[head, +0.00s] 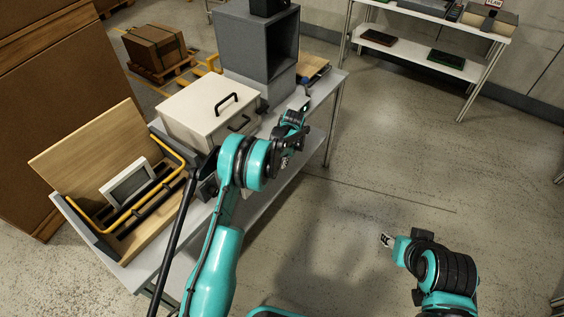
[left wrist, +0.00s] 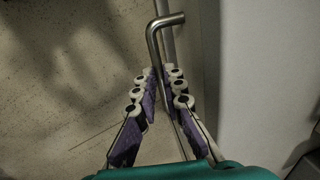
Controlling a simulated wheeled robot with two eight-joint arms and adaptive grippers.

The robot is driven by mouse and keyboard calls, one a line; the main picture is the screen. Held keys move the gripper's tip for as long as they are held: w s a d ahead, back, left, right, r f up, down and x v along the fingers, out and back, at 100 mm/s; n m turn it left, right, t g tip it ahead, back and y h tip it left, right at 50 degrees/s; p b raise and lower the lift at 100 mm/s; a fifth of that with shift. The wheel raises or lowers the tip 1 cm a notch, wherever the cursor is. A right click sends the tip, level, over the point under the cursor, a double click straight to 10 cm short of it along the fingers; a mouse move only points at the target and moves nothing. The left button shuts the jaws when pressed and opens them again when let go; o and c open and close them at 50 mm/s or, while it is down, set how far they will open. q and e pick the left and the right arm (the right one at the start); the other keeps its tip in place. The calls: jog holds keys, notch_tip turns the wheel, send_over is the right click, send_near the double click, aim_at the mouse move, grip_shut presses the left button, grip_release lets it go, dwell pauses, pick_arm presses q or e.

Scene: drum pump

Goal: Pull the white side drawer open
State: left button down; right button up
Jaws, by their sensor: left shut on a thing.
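A white cabinet-like box (head: 207,110) stands on the grey bench, with a black handle on top and a dark handle on its near side. In the head view my left gripper (head: 291,131) is to the right of this box, beyond the bench's near edge. The left wrist view shows its purple-padded fingers (left wrist: 161,92) closed in on a bent metal bar (left wrist: 165,21). A plain pale panel (left wrist: 265,70) is to the right of the bar. I cannot tell whether it is the drawer front. My right gripper (head: 388,241) hangs over the floor; its finger opening is unclear.
A grey open-fronted housing (head: 257,48) stands behind the white box. A tray with a yellow rail (head: 170,148) and a wooden board (head: 92,144) is on the left of the bench. The floor (head: 390,150) to the right is clear up to a white shelf (head: 437,61).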

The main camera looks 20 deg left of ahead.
pick_arm(q)
jog(key=s+d, duration=0.4)
jog(key=d, duration=0.8)
jog(key=s+d, duration=0.5)
jog(key=d, duration=0.8)
jog(key=shift+b, duration=0.45)
jog(key=c, duration=1.9)
grip_release()
jog(key=shift+r, duration=0.1)
jog(key=r, duration=0.4)
jog(key=d+r, duration=0.1)
jog(key=r, duration=0.2)
jog(key=d+r, duration=0.1)
jog(key=r, duration=0.3)
jog(key=shift+s+d+r, duration=0.1)
jog(key=shift+s+r, duration=0.2)
jog(key=shift+s, duration=0.1)
